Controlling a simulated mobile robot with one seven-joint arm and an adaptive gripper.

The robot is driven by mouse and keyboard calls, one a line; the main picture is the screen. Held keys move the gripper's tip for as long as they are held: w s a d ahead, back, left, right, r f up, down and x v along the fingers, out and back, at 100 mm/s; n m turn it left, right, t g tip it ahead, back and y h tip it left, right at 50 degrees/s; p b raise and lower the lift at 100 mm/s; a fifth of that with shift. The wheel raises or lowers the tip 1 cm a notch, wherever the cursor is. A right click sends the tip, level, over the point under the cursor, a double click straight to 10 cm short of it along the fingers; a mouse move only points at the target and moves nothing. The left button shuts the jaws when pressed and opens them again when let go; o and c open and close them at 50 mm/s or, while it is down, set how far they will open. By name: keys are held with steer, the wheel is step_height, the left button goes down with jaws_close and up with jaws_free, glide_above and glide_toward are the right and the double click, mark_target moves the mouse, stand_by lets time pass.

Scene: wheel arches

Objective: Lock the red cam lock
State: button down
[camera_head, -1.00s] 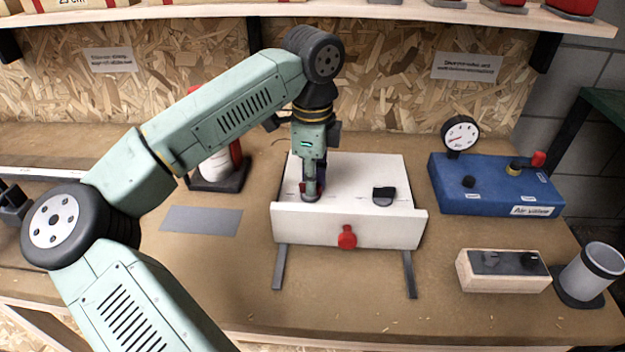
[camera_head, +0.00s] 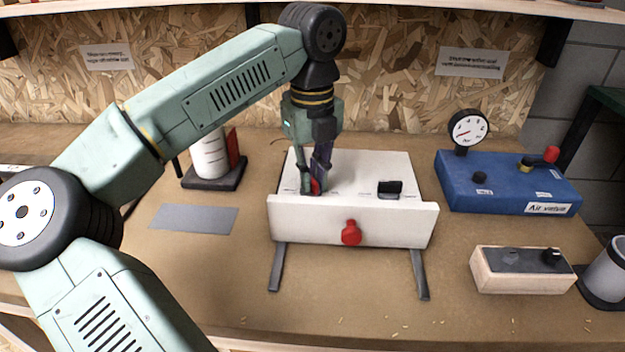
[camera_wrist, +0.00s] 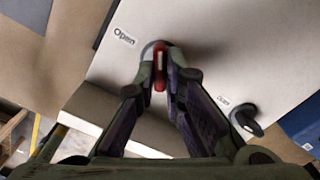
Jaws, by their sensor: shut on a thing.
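The red cam lock (camera_head: 316,186) sits on the left part of the white box's (camera_head: 352,166) top face. In the wrist view its red handle (camera_wrist: 160,68) stands between my fingertips, on a round grey base, beside a printed "Open" label. My gripper (camera_head: 313,188) comes down from above and is shut on the red handle. It also shows in the wrist view (camera_wrist: 160,82). The fingers hide part of the handle in the head view. A black cam lock (camera_head: 390,188) sits on the right of the same top face, and it shows in the wrist view (camera_wrist: 246,119).
A red knob (camera_head: 351,233) sticks out of the box's front. A blue air valve unit (camera_head: 500,185) with a gauge (camera_head: 468,129) stands right. A wooden switch block (camera_head: 522,270) and a grey cup (camera_head: 606,275) are at front right. A grey plate (camera_head: 195,219) lies left.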

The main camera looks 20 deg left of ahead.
steer(key=m+b, duration=0.1)
steer(key=m, duration=0.4)
steer(key=shift+m, duration=0.3)
steer(key=m, duration=0.6)
steer(key=shift+s+a, duration=0.1)
steer(key=shift+a, duration=0.05)
steer(key=m, duration=0.5)
steer(key=shift+a+m, duration=0.1)
steer(key=shift+m, duration=0.3)
steer(key=m, duration=0.6)
steer(key=shift+a, duration=0.1)
steer(key=c, duration=1.7)
jaws_free()
